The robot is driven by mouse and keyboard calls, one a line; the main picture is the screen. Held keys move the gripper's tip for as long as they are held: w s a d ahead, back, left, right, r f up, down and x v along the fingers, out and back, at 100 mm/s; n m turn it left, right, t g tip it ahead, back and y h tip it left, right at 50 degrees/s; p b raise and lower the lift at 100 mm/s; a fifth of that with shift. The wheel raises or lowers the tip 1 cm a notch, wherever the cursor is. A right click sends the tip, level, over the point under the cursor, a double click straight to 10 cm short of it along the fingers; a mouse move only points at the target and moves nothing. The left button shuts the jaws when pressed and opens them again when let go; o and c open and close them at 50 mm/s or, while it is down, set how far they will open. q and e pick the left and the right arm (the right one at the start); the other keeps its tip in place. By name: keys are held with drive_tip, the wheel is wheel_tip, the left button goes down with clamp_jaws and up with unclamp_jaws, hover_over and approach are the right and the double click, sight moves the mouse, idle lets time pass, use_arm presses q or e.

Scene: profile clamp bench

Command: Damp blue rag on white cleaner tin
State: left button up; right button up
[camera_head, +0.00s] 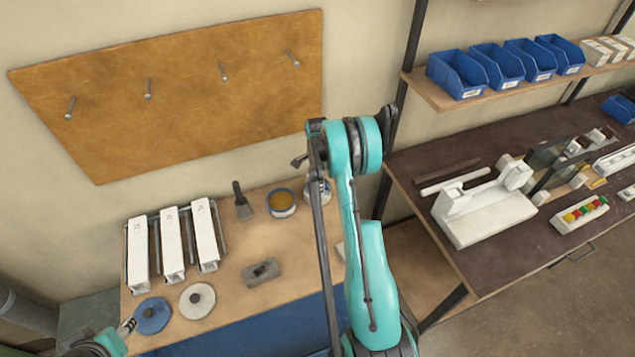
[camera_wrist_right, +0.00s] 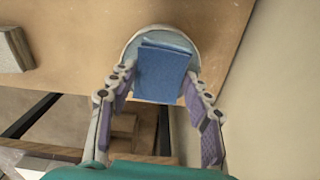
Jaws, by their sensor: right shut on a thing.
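In the right wrist view my right gripper (camera_wrist_right: 160,80) is shut on the blue rag (camera_wrist_right: 163,76), a flat folded piece between its fingers. The white cleaner tin (camera_wrist_right: 132,45) shows as a pale round shape directly behind the rag, which covers much of it. Whether rag and tin touch cannot be told. In the head view the tin (camera_head: 327,191) stands at the bench's right end, partly hidden by my right arm; the rag is not clear there. My left gripper (camera_head: 130,326) is low at the left, beside a blue disc; its jaw opening is unclear.
An open tin with yellow contents (camera_head: 281,204) and a brush (camera_head: 242,203) stand left of the cleaner tin. A pegboard (camera_head: 180,90) hangs behind.

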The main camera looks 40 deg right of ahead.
drive_tip(key=shift+r+p, duration=0.35)
drive_tip(key=shift+r, duration=0.4)
drive_tip(key=shift+r+p, duration=1.05)
drive_tip(key=shift+r, duration=1.7)
